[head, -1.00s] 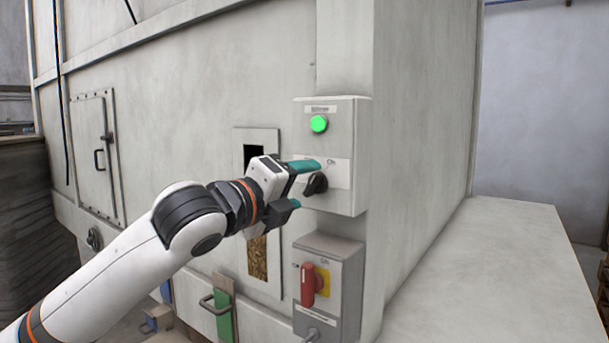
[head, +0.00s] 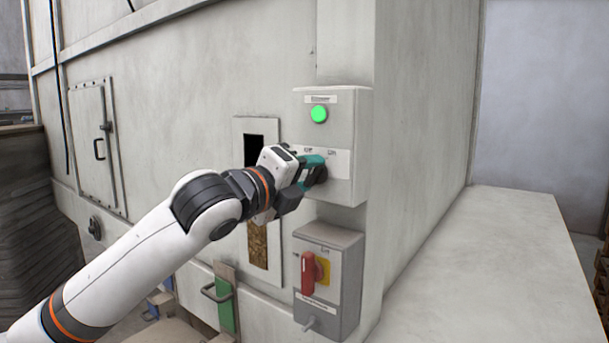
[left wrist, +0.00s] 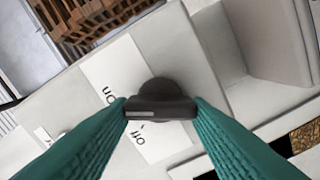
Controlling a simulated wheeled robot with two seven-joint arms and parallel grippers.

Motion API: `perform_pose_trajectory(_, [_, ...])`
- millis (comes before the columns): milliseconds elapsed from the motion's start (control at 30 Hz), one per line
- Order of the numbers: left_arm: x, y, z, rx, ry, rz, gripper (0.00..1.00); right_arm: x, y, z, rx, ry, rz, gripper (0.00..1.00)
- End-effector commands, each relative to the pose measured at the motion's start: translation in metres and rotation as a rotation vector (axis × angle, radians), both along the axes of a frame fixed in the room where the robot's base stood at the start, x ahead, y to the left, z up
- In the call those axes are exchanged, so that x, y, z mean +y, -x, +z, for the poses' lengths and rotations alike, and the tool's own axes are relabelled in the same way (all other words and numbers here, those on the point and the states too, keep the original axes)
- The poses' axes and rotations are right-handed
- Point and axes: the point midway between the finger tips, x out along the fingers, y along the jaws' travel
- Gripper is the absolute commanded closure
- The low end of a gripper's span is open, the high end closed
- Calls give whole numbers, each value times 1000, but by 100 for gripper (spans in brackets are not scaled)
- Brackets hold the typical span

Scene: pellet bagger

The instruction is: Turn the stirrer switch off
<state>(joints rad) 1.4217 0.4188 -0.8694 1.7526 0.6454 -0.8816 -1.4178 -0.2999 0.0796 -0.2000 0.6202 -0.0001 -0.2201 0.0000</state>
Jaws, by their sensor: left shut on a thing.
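The stirrer switch is a black rotary knob (head: 319,176) on a grey control box (head: 341,185), under a lit green lamp (head: 319,114). Off and On labels sit just above the knob. My left gripper (head: 309,176) is at the knob, with its teal fingers closed on it. In the left wrist view the knob's dark handle (left wrist: 160,108) sits between both fingertips. Its white mark faces the side with the On and Off labels; I cannot tell exactly which it points at. The fingers partly hide the knob in the head view. My right gripper is not in view.
Just below is a second box (head: 337,295) with a red handle (head: 308,273) on yellow. A slotted plate (head: 275,130) with pellets showing is left of the boxes. A green-marked handle (head: 225,305) is lower left. A pale ledge (head: 500,260) extends at right.

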Motion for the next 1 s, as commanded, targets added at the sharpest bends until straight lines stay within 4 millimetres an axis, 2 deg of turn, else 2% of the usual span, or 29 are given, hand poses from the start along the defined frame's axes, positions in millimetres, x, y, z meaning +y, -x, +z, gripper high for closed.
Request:
perform_pose_trajectory(367, [0,-1,-1,110,147,1,79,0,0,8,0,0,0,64])
perform_pose_trajectory(1000, [0,0,-4,455,621,0,79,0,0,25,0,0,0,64])
